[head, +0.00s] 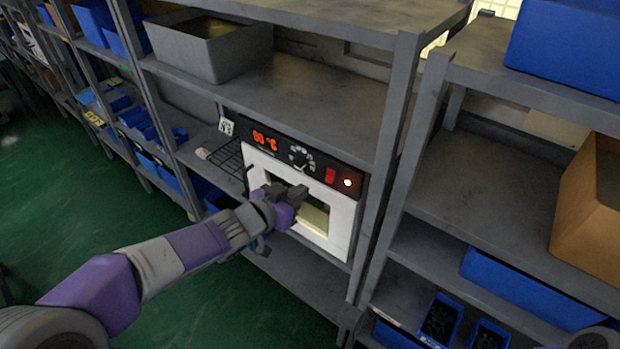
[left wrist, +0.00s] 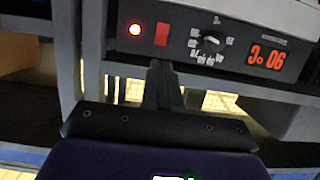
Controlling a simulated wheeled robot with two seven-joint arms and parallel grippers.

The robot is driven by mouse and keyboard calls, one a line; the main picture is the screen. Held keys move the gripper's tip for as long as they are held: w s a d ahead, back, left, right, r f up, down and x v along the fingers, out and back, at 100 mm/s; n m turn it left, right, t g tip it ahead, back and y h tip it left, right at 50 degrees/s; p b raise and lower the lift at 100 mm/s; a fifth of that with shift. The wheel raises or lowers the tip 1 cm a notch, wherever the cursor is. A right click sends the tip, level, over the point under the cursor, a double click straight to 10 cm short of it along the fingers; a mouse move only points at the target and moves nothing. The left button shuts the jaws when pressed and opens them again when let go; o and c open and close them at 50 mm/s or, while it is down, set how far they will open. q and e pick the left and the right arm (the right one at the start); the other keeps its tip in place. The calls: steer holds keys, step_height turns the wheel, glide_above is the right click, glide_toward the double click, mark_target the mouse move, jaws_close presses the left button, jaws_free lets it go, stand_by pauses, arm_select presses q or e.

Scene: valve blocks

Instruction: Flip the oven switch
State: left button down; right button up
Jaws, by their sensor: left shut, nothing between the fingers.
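The white oven (head: 343,225) sits on a shelf, with a black control panel along its top. The red oven switch (head: 330,176) is near the panel's right end, beside a lit indicator light (head: 347,183). The left wrist view shows the panel upside down, with the switch (left wrist: 162,34) just beyond my fingertips. My left gripper (head: 299,191) is shut and empty, in front of the oven's door window and below the panel. In the left wrist view its closed fingers (left wrist: 161,68) line up with the switch; contact cannot be told. My right gripper is not in view.
A dial (head: 301,157) and a lit red display (head: 265,140) are left of the switch. A black wire rack (head: 227,158) lies left of the oven. A shelf post (head: 395,130) stands close to its right. A grey bin (head: 210,52) is on the shelf above.

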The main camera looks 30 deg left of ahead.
arm_select(q)
steer(key=p+v, duration=0.1)
steer(key=v, duration=0.2)
stand_by(0.4)
steer(key=shift+s+a+f+g+p, duration=0.2)
steer(key=shift+a+f+g+p, duration=0.1)
steer(key=shift+f+g+p, duration=0.3)
